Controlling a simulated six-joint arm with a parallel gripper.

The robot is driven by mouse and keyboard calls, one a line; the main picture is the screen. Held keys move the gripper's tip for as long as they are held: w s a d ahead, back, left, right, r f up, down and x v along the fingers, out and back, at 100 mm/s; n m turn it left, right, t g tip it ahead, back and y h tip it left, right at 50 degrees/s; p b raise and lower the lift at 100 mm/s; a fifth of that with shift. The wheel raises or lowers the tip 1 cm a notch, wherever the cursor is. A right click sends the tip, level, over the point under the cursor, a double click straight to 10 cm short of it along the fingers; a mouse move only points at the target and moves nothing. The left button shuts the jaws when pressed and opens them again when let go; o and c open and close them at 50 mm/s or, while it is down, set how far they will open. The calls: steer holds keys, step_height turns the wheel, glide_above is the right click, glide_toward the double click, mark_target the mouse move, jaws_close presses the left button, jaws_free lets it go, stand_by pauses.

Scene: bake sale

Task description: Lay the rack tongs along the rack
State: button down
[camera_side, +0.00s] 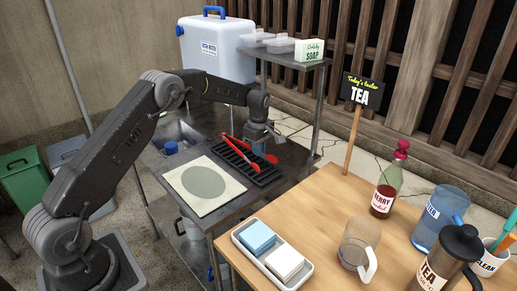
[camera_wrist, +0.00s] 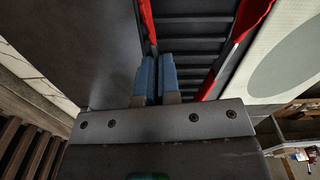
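The red rack tongs (camera_side: 239,153) lie on the black rack (camera_side: 262,179) with their two arms spread in a V; one arm runs across the slats. In the wrist view one red arm (camera_wrist: 148,22) ends close to my fingertips and the other (camera_wrist: 240,42) lies to the right, both over the dark rack slats (camera_wrist: 193,28). My gripper (camera_side: 276,138) is at the rack's far right end, near the ends of the tongs. Its two blue fingers (camera_wrist: 157,75) are close together with only a thin line between them. I see no red between them.
A pale mat with a grey-green disc (camera_side: 203,181) lies beside the rack. A steel shelf with a soap box (camera_side: 310,50) and a white water container (camera_side: 215,48) stands behind. A wooden table (camera_side: 330,205) with a tray, bottle and jugs is at the front right.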

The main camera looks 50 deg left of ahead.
steer(key=shift+f, duration=0.5)
steer(key=shift+f, duration=0.1)
steer(key=c, duration=1.8)
jaws_free()
steer(key=o, duration=0.5)
steer(key=shift+c, duration=0.2)
